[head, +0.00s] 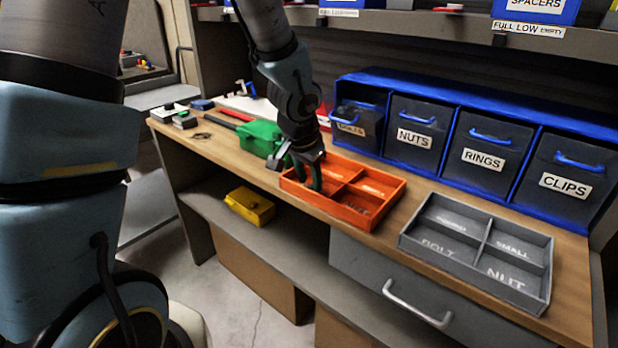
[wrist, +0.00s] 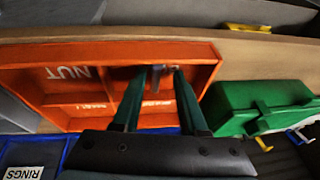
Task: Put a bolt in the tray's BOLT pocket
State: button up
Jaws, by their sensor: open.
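The orange tray (head: 385,207) lies on the bench with divided pockets. It also shows in the wrist view (wrist: 212,62), where NUT is readable on one pocket. My gripper (head: 308,184) points down into its near-left pocket, whose label is hidden. In the wrist view my gripper's two fingers (wrist: 159,74) are apart. A small grey piece (wrist: 157,76), perhaps a bolt, shows between the fingertips. I cannot tell whether it touches them or the tray. A grey tray (head: 403,243) to the right has BOLT and NUT pockets and looks empty.
Blue-framed bins stand behind: the bolts bin (head: 352,127), NUTS (head: 414,138), RINGS (head: 483,157) and CLIPS (head: 564,182). A green case (head: 258,137) sits left of the orange tray. A yellow box (head: 250,206) is on the lower shelf. An upper shelf edge (head: 420,22) overhangs.

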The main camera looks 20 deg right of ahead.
jog(key=p+v, duration=0.3)
jog(key=v, duration=0.9)
jog(key=a+f+n+y, duration=0.1)
jog(key=a+n, duration=0.4)
jog(key=a, duration=0.8)
jog(key=a+f+n+g+y, duration=0.1)
jog(key=a+f+n, duration=0.2)
jog(key=a, duration=1)
jog(key=n, duration=0.3)
jog(key=shift+a+b, duration=0.3)
jog(key=shift+a, duration=0.1)
